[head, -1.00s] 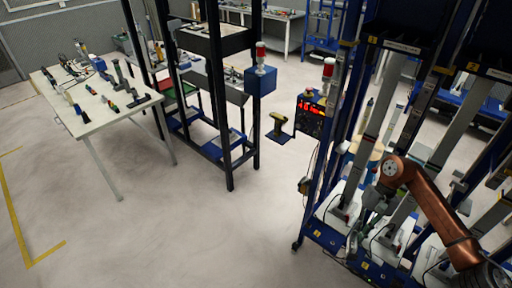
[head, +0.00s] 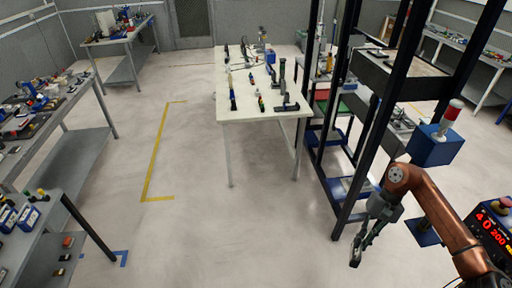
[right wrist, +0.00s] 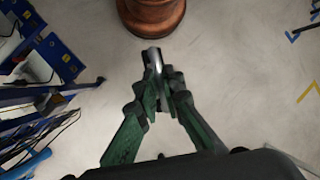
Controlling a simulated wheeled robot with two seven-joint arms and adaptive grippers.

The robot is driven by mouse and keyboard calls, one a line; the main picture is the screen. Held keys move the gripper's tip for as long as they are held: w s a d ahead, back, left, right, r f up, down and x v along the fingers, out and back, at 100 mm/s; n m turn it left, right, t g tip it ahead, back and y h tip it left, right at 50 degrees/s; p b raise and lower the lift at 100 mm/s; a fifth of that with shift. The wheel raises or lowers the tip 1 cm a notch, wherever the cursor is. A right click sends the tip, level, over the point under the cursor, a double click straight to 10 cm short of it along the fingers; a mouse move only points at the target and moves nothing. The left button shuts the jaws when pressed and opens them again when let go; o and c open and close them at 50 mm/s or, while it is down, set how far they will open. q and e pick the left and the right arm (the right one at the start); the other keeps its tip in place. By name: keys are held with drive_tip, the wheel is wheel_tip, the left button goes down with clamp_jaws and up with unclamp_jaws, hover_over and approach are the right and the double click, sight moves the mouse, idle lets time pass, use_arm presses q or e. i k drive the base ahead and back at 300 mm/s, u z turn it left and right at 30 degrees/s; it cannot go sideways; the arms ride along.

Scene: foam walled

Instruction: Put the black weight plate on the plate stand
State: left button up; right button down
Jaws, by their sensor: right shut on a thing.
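My right gripper (head: 360,252) hangs low over the open floor at the lower right of the head view, in front of the dark shelf frame. In the right wrist view its green-grey fingers (right wrist: 156,88) close on a thin, shiny grey thing (right wrist: 153,58). It shows only as a narrow curved edge, so I cannot tell whether it is the black weight plate. I cannot make out the plate stand in either view. My left gripper is out of view.
A white table (head: 262,107) with small tools stands at the centre back. A dark-posted shelf (head: 364,120) with a blue lamp box (head: 432,148) is close to my right arm. Grey workbenches (head: 60,140) line the left. The floor in the middle is clear.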

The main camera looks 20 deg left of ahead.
sight(18, 251)
drive_tip(key=u, duration=0.55)
drive_tip(key=i, duration=1.2)
drive_tip(key=u, duration=1.05)
drive_tip(key=i, duration=1.1)
drive_tip(key=u, duration=1.35)
drive_tip(key=i, duration=0.65)
drive_tip(key=u, duration=1.4)
drive_tip(key=i, duration=0.75)
drive_tip(key=u, duration=0.5)
